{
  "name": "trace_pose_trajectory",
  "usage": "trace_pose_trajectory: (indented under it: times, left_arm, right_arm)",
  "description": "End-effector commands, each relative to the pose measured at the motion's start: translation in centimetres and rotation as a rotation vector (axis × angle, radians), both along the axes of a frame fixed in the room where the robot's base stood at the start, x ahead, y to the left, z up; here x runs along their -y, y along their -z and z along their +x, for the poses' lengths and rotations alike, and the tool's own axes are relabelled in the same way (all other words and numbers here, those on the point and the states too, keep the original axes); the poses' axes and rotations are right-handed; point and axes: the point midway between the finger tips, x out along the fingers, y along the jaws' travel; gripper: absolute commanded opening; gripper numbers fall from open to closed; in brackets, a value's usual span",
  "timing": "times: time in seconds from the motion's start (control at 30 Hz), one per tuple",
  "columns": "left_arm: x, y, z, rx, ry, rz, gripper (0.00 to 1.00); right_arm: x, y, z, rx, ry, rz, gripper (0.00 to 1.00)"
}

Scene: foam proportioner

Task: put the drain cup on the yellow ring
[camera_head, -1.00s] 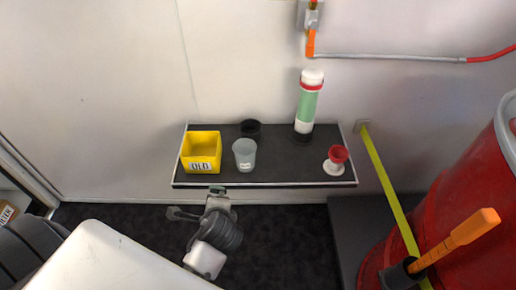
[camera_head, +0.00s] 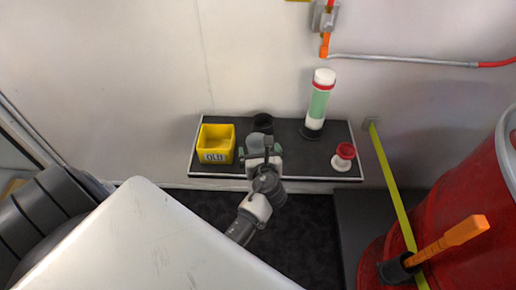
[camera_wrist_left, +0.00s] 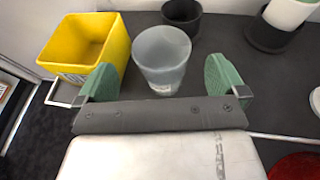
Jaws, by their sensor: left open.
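A translucent grey cup, which I take for the drain cup, stands upright on the dark shelf (camera_head: 292,160); the cup shows in the wrist view (camera_wrist_left: 163,58) and is partly hidden behind my gripper in the head view (camera_head: 257,141). My left gripper (camera_head: 260,151) is open at the shelf's front, just in front of the cup. In the wrist view its green fingers (camera_wrist_left: 160,82) lie to either side of the cup's lower part, with gaps on both sides. I cannot make out a yellow ring. My right gripper is not in view.
A yellow bin marked OLD (camera_head: 215,145) stands close left of the cup. A black cup (camera_head: 263,122) is behind it. A green-and-white cylinder (camera_head: 320,100) and a red-and-white piece (camera_head: 344,157) stand right. A red drum (camera_head: 450,215) is at far right.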

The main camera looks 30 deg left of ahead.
Motion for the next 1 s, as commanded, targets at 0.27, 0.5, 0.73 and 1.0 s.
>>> trace_pose_trajectory:
  times: [0.27, 0.5, 0.73, 1.0]
  left_arm:
    - [-2.1, 0.8, 2.6, 0.003, -0.002, 0.000, 1.00]
    - [-3.5, 1.4, 4.0, 0.001, -0.001, -0.002, 1.00]
    - [-3.5, 1.4, 4.0, 0.001, -0.001, -0.002, 0.94]
    - [-3.4, 1.4, 4.0, 0.001, -0.001, -0.003, 0.53]
  right_arm:
    - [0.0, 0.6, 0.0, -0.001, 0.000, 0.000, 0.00]
    - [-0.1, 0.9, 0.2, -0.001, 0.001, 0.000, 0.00]
    - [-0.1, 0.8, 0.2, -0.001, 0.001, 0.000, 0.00]
    - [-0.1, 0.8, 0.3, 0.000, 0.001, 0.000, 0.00]
